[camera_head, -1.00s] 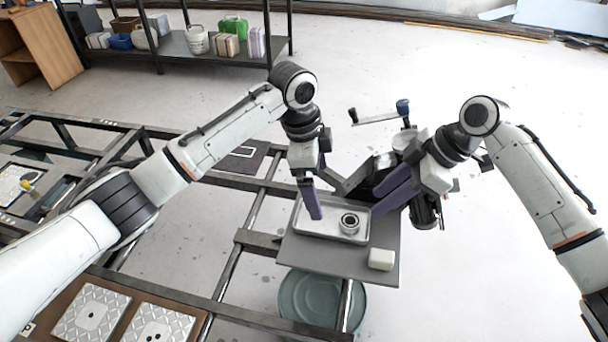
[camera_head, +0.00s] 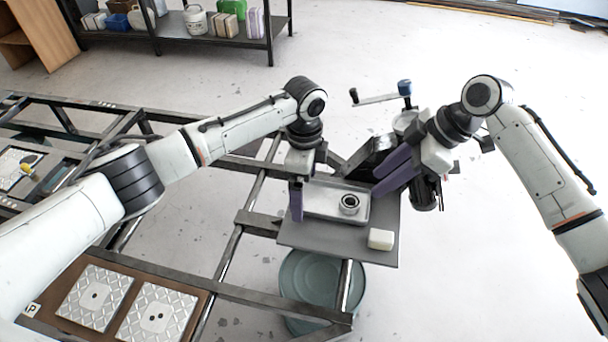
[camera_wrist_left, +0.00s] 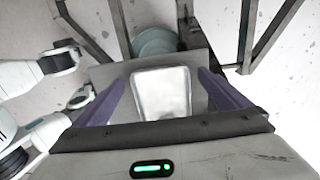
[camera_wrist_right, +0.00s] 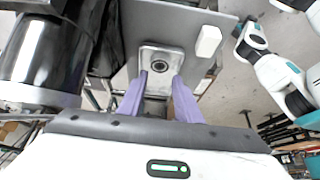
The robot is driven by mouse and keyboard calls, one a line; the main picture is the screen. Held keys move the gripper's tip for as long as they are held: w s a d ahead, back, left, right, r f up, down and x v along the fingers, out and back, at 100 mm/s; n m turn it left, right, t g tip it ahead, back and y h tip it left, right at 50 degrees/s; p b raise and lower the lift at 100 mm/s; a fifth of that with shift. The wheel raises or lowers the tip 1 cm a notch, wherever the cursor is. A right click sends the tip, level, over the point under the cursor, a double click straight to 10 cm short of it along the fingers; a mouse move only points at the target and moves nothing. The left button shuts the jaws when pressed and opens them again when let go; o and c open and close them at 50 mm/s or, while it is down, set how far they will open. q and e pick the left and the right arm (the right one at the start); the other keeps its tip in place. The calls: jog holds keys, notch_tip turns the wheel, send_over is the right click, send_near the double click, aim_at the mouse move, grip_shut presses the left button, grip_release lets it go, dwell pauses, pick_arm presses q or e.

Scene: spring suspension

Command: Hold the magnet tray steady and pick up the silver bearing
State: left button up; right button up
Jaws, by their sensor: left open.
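The magnet tray (camera_head: 325,212) is a shallow silver rectangular tray lying flat on a grey plate. The silver bearing (camera_head: 349,204), a ring with a dark centre, sits in its right half and shows in the right wrist view (camera_wrist_right: 159,66). My left gripper (camera_head: 296,215) points down at the tray's left end. In the left wrist view its purple fingers are spread, with the tray (camera_wrist_left: 162,95) appearing between them; I cannot tell whether they touch it. My right gripper (camera_head: 378,191) is tilted at the tray's right end, its fingers apart and empty, short of the bearing.
A white block (camera_head: 381,239) lies on the grey plate (camera_head: 330,245) near its front right corner. A round teal bin (camera_head: 315,280) stands below. A dark frame (camera_head: 225,285) runs to the left.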

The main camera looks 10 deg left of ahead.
pick_arm(q)
jog(key=shift+f, duration=0.35)
